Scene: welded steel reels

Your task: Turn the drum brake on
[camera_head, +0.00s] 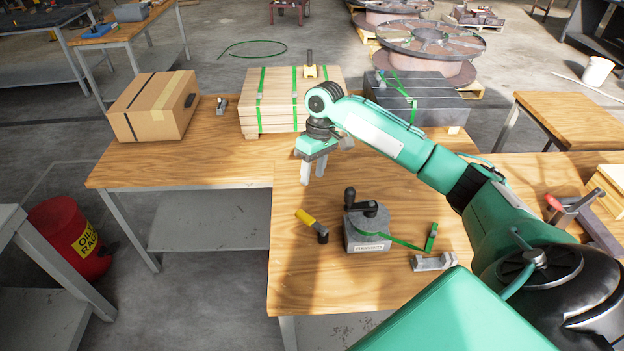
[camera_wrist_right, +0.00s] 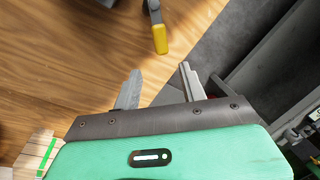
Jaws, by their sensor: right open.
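A short lever with a yellow grip (camera_head: 306,217) and a dark pivot end stands on the near wooden table. Its yellow grip (camera_wrist_right: 160,39) also shows at the top of the right wrist view, beyond the fingertips. I take this lever as the brake handle, but no label on it shows. Beside it, to its right, is a grey block (camera_head: 366,232) with a black crank on top, a small label and a green strap. My right gripper (camera_head: 313,176) is open and empty above the table, behind the lever and apart from it. My left gripper is out of view.
A cardboard box (camera_head: 152,106), strapped planks (camera_head: 291,98) and strapped dark slabs (camera_head: 417,98) stand on the back table. A grey metal bracket (camera_head: 433,262) lies right of the block. A red rag bin (camera_head: 70,238) stands on the floor. The table left of the block is mostly clear.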

